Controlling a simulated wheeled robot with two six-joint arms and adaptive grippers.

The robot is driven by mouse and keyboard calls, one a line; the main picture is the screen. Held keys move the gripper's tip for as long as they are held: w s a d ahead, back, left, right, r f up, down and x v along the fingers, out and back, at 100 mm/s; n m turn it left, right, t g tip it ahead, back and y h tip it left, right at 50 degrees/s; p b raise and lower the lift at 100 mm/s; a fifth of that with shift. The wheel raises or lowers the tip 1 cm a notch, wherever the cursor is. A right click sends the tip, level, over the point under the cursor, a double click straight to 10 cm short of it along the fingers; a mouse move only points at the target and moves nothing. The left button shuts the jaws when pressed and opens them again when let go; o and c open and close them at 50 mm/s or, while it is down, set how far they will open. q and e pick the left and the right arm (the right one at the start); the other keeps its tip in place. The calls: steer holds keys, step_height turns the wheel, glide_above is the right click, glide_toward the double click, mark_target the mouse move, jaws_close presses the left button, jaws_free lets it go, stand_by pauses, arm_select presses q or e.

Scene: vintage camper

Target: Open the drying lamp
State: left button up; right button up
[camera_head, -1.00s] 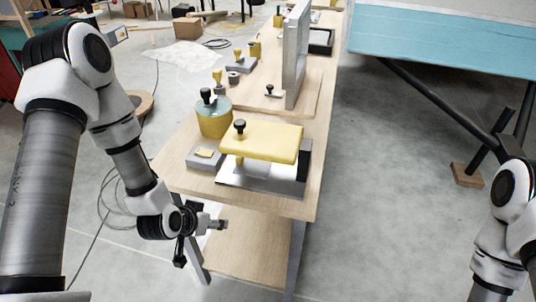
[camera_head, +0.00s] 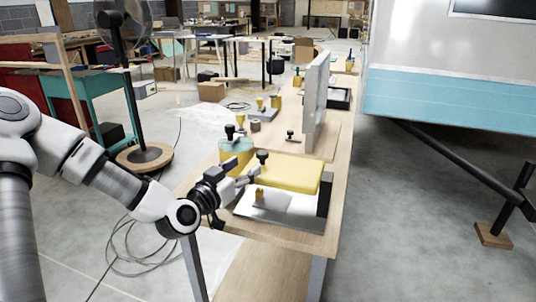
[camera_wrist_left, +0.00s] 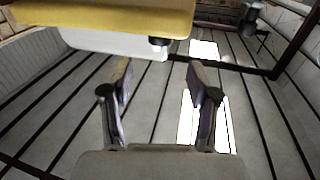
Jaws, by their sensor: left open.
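The drying lamp is most likely the yellow-lidded unit (camera_head: 290,173) on the near end of the bench, with a black knob (camera_head: 262,156) at its left and a metal base plate (camera_head: 285,214) below. My left gripper (camera_head: 254,176) is open and empty at the lamp's left side, just below the knob. I cannot tell whether it touches the lid. In the left wrist view the yellow lid (camera_wrist_left: 120,18) fills the top left, above and beyond my open fingers (camera_wrist_left: 158,76). My right gripper is out of view.
A yellow tub with a blue-green top (camera_head: 237,148) and black knob stands close behind my left gripper. An upright grey panel (camera_head: 316,100) stands farther along the bench (camera_head: 318,238). A fan (camera_head: 125,40) on a round base stands left.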

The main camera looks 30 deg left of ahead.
mark_target(259, 156)
arm_select(q)
steer(key=w, duration=0.1)
steer(key=w+f, duration=0.1)
steer(key=shift+w, duration=0.3)
steer(key=shift+w+r, duration=0.35)
steer(key=shift+w, duration=0.2)
steer(key=w, duration=0.5)
steer(key=shift+w+f, duration=0.15)
steer(key=shift+w, duration=0.15)
steer(key=shift+s+r, duration=0.2)
steer(key=shift+c, duration=0.8)
jaws_close()
